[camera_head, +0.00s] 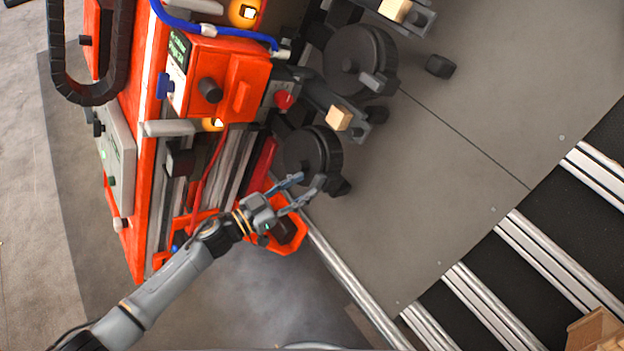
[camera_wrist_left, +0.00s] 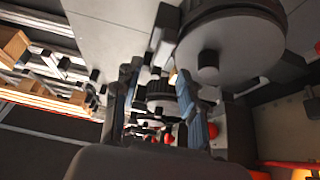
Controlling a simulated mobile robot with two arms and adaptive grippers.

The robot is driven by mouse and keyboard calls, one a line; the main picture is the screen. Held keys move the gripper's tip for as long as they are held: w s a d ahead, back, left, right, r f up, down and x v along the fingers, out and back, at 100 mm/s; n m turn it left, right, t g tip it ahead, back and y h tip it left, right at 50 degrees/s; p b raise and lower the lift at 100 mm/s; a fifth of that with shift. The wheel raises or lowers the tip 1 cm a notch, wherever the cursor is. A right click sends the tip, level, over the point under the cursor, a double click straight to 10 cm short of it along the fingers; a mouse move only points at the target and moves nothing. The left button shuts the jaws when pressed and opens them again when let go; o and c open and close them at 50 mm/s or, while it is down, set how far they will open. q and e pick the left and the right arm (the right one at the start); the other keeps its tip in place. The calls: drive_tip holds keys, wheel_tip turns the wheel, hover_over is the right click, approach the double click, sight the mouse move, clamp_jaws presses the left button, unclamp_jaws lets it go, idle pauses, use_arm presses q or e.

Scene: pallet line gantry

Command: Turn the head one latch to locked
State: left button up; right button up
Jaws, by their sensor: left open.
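My left gripper (camera_head: 306,184) is open and empty, at the near black round head unit (camera_head: 308,155) on the gantry's side. A second black round unit (camera_head: 355,60) farther along carries a grey lever (camera_head: 374,82). I cannot tell which unit is head one. No contact between fingers and lever is clear. My right gripper is not in view.
Wooden blocks (camera_head: 338,118) sit at the brackets. A grey deck (camera_head: 460,140) spreads right; a carton (camera_head: 597,329) is lower right.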

sight(316, 179)
use_arm(q)
drive_tip(key=shift+x, duration=1.85)
clamp_jaws()
